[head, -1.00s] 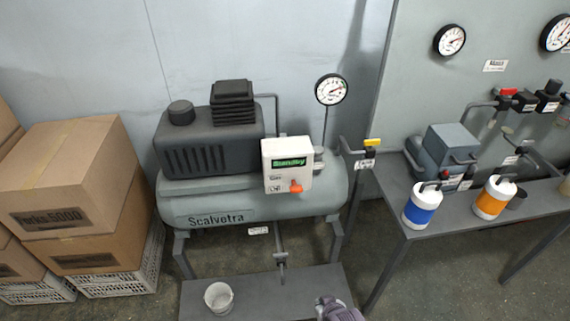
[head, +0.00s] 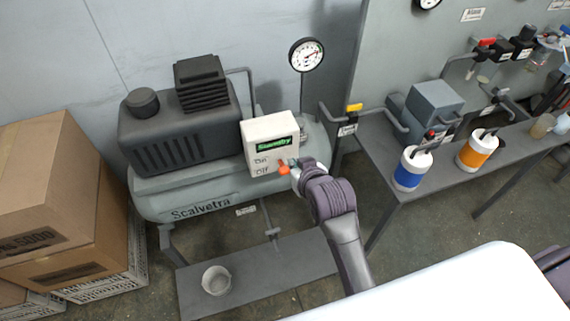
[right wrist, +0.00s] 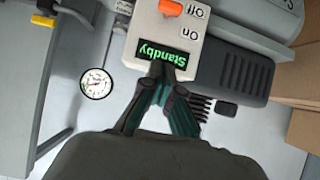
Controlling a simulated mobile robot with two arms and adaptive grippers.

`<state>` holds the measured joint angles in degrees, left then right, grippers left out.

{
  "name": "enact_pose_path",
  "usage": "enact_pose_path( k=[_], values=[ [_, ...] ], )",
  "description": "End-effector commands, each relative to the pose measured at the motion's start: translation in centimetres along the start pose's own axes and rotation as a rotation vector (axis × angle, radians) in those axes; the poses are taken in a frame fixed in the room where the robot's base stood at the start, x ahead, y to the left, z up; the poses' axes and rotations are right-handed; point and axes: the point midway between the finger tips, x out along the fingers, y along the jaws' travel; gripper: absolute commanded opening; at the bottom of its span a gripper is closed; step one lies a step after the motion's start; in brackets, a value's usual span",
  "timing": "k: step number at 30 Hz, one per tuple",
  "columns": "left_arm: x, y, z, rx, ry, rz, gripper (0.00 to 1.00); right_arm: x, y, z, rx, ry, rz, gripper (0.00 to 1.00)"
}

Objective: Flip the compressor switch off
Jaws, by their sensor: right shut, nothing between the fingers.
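The compressor (head: 200,190) stands against the wall, with a white switch box (head: 258,132) on its front right. The box's green display (head: 274,145) reads "Standby", with On and Off labels below it. The orange switch (head: 284,167) sits right of these labels; in the right wrist view the orange switch (right wrist: 171,8) is level with Off. My right gripper (head: 297,170) is at the box's lower right, close to the switch. In the right wrist view its fingers (right wrist: 172,72) are shut and empty, with their tips in front of the display's edge. Contact cannot be told. My left gripper is not shown.
A pressure gauge (head: 306,54) and a yellow-handled valve (head: 354,107) stand right of the box. A table (head: 400,200) at the right holds a blue jug (head: 410,172) and an orange jug (head: 476,152). Cardboard boxes (head: 60,200) stand left. A white bucket (head: 216,281) stands on the low platform.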

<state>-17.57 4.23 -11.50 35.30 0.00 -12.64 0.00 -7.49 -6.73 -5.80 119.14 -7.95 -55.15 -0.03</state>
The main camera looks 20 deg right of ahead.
Motion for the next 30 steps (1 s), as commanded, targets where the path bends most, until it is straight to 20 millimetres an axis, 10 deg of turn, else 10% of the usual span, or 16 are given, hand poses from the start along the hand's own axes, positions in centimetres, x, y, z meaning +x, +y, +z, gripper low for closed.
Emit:
enact_pose_path(
  k=[18, 30],
  values=[
    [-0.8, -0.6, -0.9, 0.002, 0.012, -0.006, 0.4, 10.3, 0.0, 0.2, -0.001, -0.003, -0.001, 0.0],
    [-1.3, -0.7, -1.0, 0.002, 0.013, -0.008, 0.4, 10.9, 0.0, 3.9, 0.0, 0.0, 0.0, 0.0]
  ],
)
